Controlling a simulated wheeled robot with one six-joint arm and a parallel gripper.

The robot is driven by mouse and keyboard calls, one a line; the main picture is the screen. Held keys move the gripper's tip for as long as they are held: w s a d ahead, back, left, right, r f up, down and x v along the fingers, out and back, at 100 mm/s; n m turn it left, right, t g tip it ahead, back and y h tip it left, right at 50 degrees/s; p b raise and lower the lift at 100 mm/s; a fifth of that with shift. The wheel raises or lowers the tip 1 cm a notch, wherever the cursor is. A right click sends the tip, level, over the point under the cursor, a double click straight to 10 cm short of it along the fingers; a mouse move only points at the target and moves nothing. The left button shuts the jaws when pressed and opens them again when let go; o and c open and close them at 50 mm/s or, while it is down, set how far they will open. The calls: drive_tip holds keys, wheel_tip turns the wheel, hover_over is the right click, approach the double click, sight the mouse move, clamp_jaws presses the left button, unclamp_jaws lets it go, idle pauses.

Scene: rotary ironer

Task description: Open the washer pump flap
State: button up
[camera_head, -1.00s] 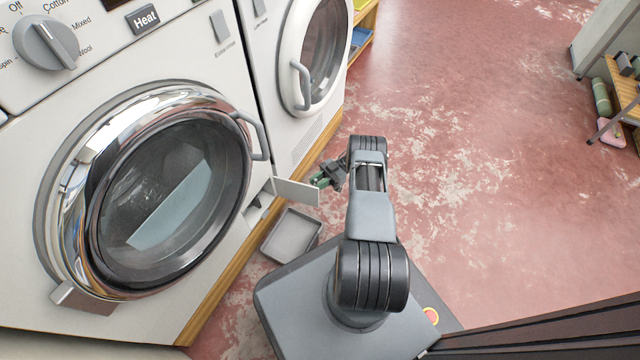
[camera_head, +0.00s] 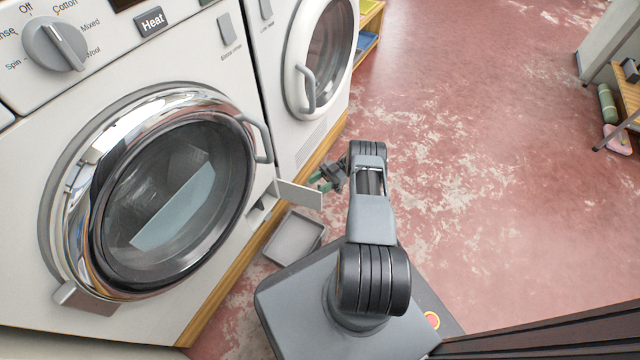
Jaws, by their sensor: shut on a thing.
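The washer pump flap (camera_head: 299,194) is a small pale panel at the lower right of the front-loading washer (camera_head: 215,290). It stands swung out from the front, and the dark pump recess (camera_head: 262,207) shows behind it. My gripper (camera_head: 322,180) is at the flap's outer right edge, shut on it. The flap and my arm partly hide the fingertips. The washer's round chrome-rimmed door (camera_head: 170,200) is closed.
A shallow grey tray (camera_head: 294,238) lies on the floor below the flap, close to my base. A second white machine (camera_head: 305,90) stands beside the washer. A wooden shelf (camera_head: 628,95) stands at the far right.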

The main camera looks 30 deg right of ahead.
drive_tip(key=shift+w+r, duration=0.1)
drive_tip(key=s+a+r+p, duration=0.3)
drive_tip(key=s+r+p, duration=0.8)
drive_tip(key=s+r, duration=0.1)
drive_tip(key=shift+s+a+r, duration=0.35)
drive_tip(key=shift+s+r, duration=0.05)
drive_tip(key=shift+s, duration=0.45)
